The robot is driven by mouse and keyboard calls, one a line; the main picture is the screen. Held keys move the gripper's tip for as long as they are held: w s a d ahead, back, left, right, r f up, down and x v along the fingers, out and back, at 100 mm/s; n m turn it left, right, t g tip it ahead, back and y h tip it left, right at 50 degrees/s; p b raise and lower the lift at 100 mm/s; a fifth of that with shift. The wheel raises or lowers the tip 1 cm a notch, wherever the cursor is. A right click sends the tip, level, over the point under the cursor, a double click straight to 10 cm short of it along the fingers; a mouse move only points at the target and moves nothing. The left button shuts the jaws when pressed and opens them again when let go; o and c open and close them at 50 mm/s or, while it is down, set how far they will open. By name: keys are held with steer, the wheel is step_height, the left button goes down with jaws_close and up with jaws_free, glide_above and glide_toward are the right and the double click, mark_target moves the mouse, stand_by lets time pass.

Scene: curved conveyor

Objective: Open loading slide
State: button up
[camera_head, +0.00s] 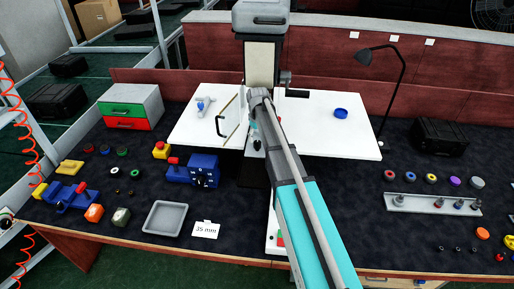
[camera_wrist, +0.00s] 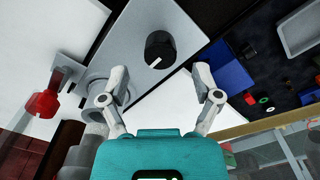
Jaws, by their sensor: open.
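No part is labelled as the loading slide, and I cannot tell which part it is. A grey machine (camera_head: 262,18) stands at the middle back between white table tops. A clear panel with a black handle (camera_head: 220,124) stands upright just left of it. In the wrist view, my gripper (camera_wrist: 160,86) is open and empty, its two fingers spread. Ahead of it is a grey plate (camera_wrist: 184,24) with a round black knob (camera_wrist: 160,47). A red knob (camera_wrist: 42,104) on a grey fitting is at the left. In the head view my arm hides the gripper and the machine's lower part.
A blue box (camera_head: 204,170) with a black dial stands left of my arm. A grey tray (camera_head: 164,218), a "35 mm" card (camera_head: 205,229) and several coloured parts lie left. A lamp (camera_head: 387,88) and black case (camera_head: 440,137) stand right. The right white top holds a blue ring (camera_head: 340,113).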

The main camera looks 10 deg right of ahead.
mark_target(258, 142)
steer(key=shift+f+b, duration=1.65)
steer(key=shift+f, duration=0.3)
jaws_close()
